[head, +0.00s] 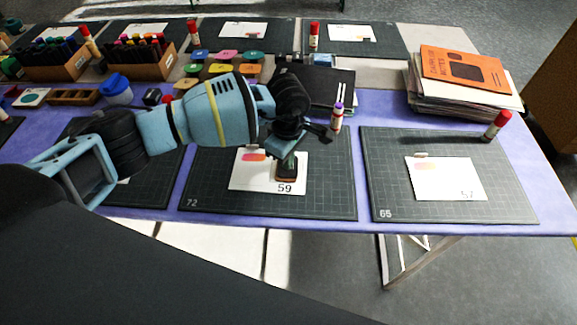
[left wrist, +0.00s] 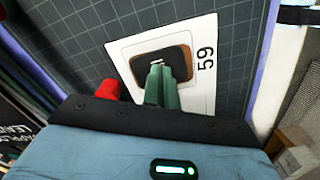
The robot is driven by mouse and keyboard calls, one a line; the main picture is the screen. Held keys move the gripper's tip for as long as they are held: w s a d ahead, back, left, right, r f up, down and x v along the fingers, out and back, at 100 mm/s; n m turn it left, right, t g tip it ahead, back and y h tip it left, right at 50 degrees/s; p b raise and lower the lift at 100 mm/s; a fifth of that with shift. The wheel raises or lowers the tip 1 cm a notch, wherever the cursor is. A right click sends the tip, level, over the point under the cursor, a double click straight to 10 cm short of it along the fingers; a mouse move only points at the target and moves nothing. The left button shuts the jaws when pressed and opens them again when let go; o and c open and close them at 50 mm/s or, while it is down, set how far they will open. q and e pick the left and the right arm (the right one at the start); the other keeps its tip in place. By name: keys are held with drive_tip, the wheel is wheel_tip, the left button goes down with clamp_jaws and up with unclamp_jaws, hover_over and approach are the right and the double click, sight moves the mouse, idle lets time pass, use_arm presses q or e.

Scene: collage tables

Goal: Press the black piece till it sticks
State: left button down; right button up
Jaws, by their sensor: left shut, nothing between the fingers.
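A white card (head: 240,184) marked 59 lies on the dark cutting mat marked 72; it also shows in the left wrist view (left wrist: 203,30). A black piece with a brown edge (head: 287,179) lies flat on the card, right of a pink-orange patch (head: 255,157). In the left wrist view the black piece (left wrist: 182,66) is partly hidden by my fingers. My left gripper (head: 289,162) is shut and empty, pointing down over the piece, with its tips at or very near its surface; I cannot tell whether they touch. My right gripper is out of view.
A glue stick (head: 337,118) stands behind the mat, close to my left gripper. Another mat (head: 385,170) with a card (head: 448,178) and a red-capped glue stick (head: 497,125) is at right. A stack of papers (head: 465,100) stands behind it. Marker boxes (head: 140,68) stand at back left.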

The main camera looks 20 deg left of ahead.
use_arm(q)
drive_tip(key=shift+r+p, duration=1.55)
drive_tip(key=shift+r, duration=2)
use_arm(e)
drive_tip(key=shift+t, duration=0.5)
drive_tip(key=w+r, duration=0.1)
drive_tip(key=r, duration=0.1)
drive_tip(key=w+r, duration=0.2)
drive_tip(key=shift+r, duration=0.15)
